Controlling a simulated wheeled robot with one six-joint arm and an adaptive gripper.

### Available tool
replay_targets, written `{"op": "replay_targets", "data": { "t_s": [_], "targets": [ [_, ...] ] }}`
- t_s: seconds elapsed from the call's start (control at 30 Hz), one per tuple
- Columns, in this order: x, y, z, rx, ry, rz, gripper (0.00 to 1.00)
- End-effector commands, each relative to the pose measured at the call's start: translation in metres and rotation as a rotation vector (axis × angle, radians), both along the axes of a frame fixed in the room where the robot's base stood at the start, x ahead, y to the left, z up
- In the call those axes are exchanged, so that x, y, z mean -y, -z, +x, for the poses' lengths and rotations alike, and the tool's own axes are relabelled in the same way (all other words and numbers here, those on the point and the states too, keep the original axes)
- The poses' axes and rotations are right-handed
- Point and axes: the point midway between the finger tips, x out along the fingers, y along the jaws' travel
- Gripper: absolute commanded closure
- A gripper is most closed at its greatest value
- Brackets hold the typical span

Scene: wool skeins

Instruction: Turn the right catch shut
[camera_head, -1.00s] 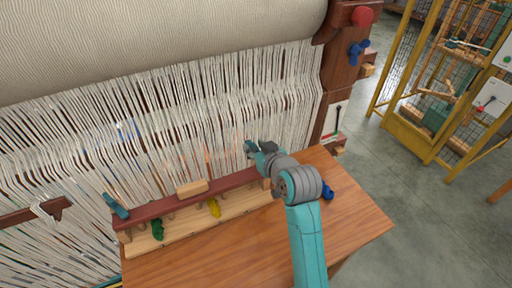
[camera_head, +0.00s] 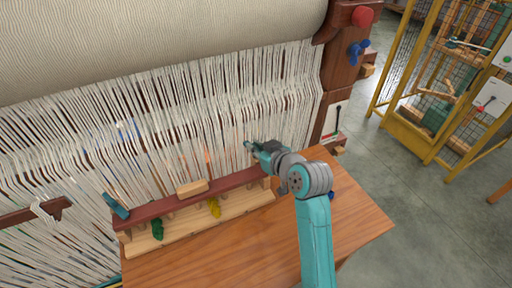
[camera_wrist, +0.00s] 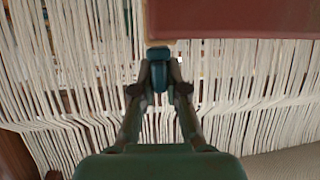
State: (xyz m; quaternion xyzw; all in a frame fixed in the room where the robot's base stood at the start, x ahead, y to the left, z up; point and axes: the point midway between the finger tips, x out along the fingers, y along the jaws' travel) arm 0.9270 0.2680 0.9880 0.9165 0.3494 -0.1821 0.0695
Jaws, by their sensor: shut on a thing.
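The right catch (camera_wrist: 158,58) is a small teal lever at one end of the dark red bar (camera_wrist: 235,18) in the wrist view. My gripper (camera_wrist: 159,85) is shut on it, with one dark finger on each side. In the head view my gripper (camera_head: 256,148) is at the bar's right end, in front of the white threads; the catch is mostly hidden there, and its exact angle is hard to tell. The dark red bar (camera_head: 155,208) runs along the back of the wooden table. A second teal catch (camera_head: 116,205) lies slanted at its left end.
White warp threads (camera_head: 190,110) stand close behind. The tabletop (camera_head: 230,245) in front is mostly clear.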

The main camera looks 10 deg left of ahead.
Motion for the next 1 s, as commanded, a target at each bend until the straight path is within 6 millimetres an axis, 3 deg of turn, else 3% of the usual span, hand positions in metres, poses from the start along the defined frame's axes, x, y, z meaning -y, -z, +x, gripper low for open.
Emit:
{"op": "replay_targets", "data": {
  "t_s": [1.0],
  "targets": [
    [0.0004,-0.0013,0.0015,0.001,-0.934,0.001,1.00]
  ]
}}
